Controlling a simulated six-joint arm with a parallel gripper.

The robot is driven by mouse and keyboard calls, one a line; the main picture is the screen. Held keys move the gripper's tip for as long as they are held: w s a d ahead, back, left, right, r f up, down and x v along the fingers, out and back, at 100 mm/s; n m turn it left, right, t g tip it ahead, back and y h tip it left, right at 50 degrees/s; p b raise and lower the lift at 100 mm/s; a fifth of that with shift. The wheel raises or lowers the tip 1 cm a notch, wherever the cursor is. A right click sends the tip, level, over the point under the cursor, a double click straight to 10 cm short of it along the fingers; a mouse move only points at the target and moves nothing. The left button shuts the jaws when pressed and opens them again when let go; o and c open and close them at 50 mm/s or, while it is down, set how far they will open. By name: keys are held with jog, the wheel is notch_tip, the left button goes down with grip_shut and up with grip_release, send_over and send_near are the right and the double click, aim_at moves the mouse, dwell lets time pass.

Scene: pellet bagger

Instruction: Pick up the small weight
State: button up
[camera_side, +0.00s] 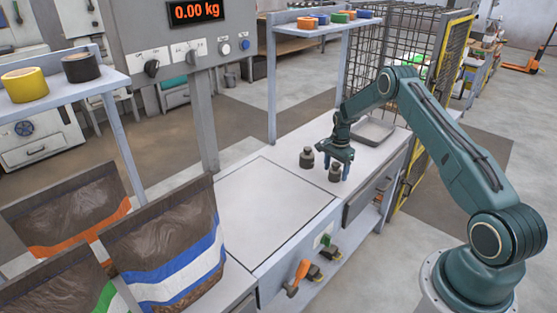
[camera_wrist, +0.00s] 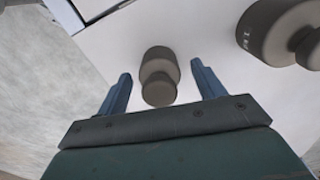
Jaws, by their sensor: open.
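The small weight (camera_side: 335,173) is a dark grey-brown cylinder with a narrower knob, upright on the white bench top. It also shows in the wrist view (camera_wrist: 160,63). My gripper (camera_side: 334,169) is low over the bench, pointing down at it. In the wrist view my gripper (camera_wrist: 161,70) has its two blue fingers apart, one on each side of the small weight, with a gap on both sides. The fingers hold nothing. A larger weight (camera_side: 307,158) of the same kind stands to the left; in the wrist view it (camera_wrist: 270,32) is at the upper right, partly cut off.
A shallow grey tray (camera_side: 374,131) lies behind my gripper. A large flat plate (camera_side: 270,210) is clear, left of the weights. Filled bags (camera_side: 170,245) stand at the lower left. A shelf post (camera_side: 272,85) and a wire-mesh fence (camera_side: 400,45) rise behind. The scale display (camera_side: 196,11) reads 0.00 kg.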

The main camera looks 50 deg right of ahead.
aim_at(337, 163)
dwell(0.4)
jog(key=c, duration=1.4)
jog(key=shift+c, duration=0.2)
jog(key=shift+r, duration=0.2)
notch_tip(337, 163, up, 20)
jog(key=shift+f, duration=0.15)
